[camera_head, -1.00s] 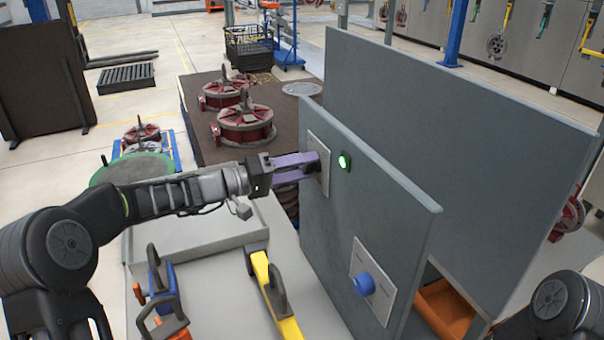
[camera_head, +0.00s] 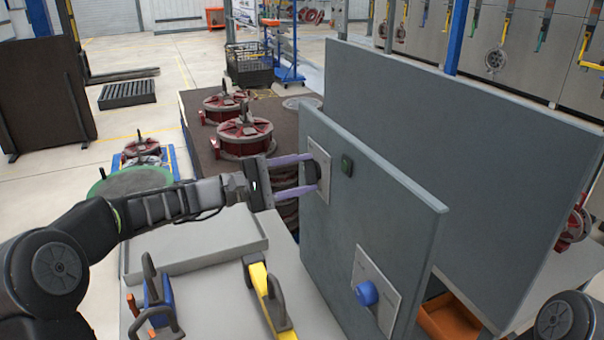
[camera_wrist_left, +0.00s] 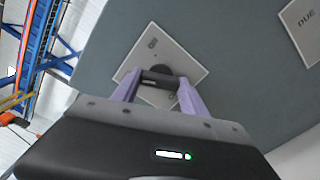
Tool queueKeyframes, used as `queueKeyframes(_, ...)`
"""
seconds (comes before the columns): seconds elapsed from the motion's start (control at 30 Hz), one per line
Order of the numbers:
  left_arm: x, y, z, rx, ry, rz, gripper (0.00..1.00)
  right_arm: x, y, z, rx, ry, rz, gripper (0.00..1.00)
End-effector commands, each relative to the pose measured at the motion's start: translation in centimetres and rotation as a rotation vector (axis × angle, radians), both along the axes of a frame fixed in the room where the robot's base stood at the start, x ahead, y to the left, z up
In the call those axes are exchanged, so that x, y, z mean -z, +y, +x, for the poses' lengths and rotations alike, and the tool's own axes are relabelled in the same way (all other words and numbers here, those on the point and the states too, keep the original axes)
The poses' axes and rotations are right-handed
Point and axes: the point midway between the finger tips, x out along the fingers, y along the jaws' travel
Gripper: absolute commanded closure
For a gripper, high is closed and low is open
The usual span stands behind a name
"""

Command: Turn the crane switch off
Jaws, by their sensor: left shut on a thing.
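The crane switch is a dark knob (camera_wrist_left: 160,76) on a light square plate (camera_head: 316,148), fixed to the grey upright panel (camera_head: 385,215). My left gripper (camera_head: 310,172) has two purple fingers, shut on the knob, one finger on each side of its bar. In the head view the fingers sit one above the other and partly hide the knob. In the left wrist view the plate looks tilted behind the fingers. A small indicator lamp (camera_head: 347,165) right of the plate is dark. My right gripper is out of view.
A blue knob (camera_head: 367,293) sits on a lower plate of the same panel. A larger grey panel (camera_head: 450,130) stands behind. Yellow (camera_head: 265,290) and blue (camera_head: 160,287) handled tools lie on the table below my left arm. An orange bin (camera_head: 448,316) is at lower right.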

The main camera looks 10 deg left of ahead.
Motion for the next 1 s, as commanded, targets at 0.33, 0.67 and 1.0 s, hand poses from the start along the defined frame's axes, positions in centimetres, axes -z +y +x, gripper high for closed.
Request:
queueKeyframes(0.33, 0.04, 0.02, -0.01, -0.001, 0.177, -0.118, 0.9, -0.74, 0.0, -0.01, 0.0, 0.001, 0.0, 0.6)
queueKeyframes(0.67, 0.12, 0.01, -0.01, -0.001, 0.221, -0.148, 0.9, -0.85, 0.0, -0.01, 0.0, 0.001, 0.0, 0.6)
queueKeyframes(1.0, 0.15, 0.02, -0.01, -0.001, 0.222, -0.148, 0.43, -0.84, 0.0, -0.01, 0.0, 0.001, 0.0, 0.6)
